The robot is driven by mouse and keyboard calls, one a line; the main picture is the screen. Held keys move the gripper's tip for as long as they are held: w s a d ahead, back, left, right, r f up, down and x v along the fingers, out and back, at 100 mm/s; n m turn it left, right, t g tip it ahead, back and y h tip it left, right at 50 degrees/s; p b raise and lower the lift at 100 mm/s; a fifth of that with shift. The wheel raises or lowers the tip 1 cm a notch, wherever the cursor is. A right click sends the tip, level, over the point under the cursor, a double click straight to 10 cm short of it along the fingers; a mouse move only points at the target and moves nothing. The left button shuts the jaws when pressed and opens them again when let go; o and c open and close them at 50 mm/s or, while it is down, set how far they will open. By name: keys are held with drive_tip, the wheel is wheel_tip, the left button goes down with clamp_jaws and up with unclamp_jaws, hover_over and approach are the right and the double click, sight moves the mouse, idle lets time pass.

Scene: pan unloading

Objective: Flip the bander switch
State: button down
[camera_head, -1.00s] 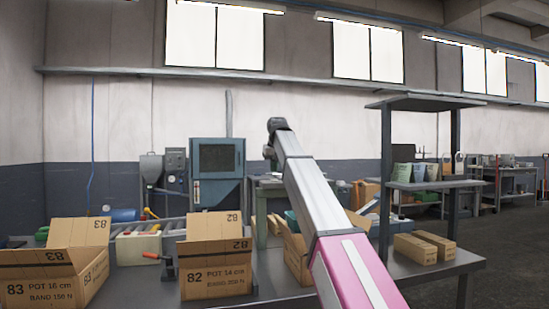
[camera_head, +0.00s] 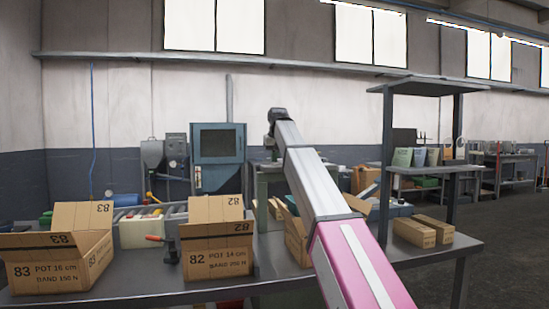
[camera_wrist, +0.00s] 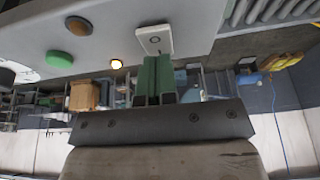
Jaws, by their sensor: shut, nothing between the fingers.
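The bander switch looks to be the small white plate with a dark round centre (camera_wrist: 153,40) on a pale grey panel, in the upper middle of the wrist view. A thin dark piece shows at its lower edge. My gripper (camera_wrist: 157,62) has green fingers that are shut together and empty. Their tips point at the plate and lie just below it in the picture; I cannot tell whether they touch. In the head view my arm reaches away over the bench, and its far end hides the gripper and the switch.
In the head view, open cartons (camera_head: 216,262) stand on the grey bench (camera_head: 420,256). A shelf post (camera_head: 386,150) rises right of my arm.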

drive_tip(key=shift+s+f, duration=0.15)
drive_tip(key=shift+f, duration=0.05)
drive_tip(key=shift+s+d+r, duration=0.15)
drive_tip(key=shift+s+d, duration=0.05)
drive_tip(key=shift+s, duration=0.5)
drive_tip(key=shift+w+r, duration=0.1)
drive_tip(key=shift+r, duration=0.05)
drive_tip(key=shift+r, duration=0.3)
drive_tip(key=v, duration=1.3)
drive_tip(key=shift+w+r, duration=0.2)
